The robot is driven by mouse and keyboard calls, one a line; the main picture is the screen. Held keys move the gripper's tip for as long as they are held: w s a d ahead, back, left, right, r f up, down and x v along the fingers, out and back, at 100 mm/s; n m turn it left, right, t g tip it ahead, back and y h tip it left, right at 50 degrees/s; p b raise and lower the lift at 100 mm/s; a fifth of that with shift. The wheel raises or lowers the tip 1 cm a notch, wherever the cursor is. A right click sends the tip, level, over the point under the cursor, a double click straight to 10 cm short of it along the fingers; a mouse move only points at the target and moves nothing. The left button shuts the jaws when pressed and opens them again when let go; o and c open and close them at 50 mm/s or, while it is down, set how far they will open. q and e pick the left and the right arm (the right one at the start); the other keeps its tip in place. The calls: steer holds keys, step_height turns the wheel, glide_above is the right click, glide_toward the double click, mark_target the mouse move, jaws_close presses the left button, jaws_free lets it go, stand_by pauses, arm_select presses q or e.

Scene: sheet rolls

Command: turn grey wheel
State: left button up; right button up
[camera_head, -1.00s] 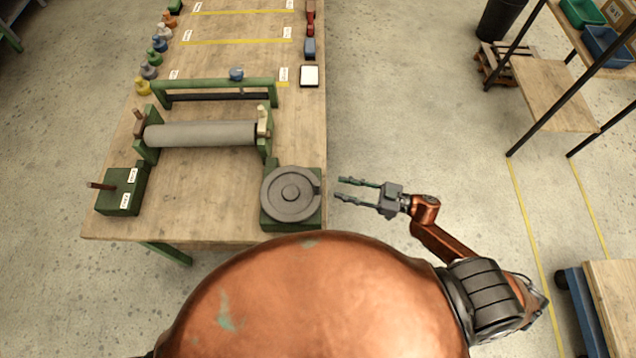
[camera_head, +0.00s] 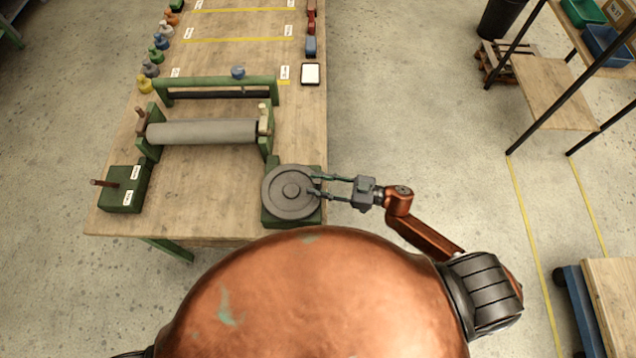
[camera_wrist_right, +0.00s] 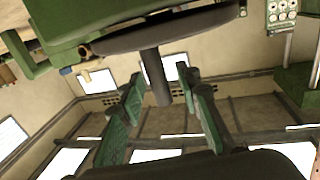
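The grey wheel (camera_head: 284,197) lies flat on a green block at the near right corner of the workbench. My right gripper (camera_head: 316,187) reaches over the wheel's right edge from the right. In the right wrist view the underside of the wheel rim (camera_wrist_right: 215,22) shows at the top, with a grey handle peg (camera_wrist_right: 157,82) standing out from it. The open fingers of the right gripper (camera_wrist_right: 164,88) stand on either side of the peg, with gaps visible. My left gripper is not in view.
On the bench (camera_head: 210,195), a grey roller (camera_head: 200,131) sits in a green frame left of and behind the wheel. A green box (camera_head: 124,190) with a brown lever stands at the near left corner.

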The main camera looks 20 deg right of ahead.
steer(key=shift+c, duration=0.4)
jaws_close()
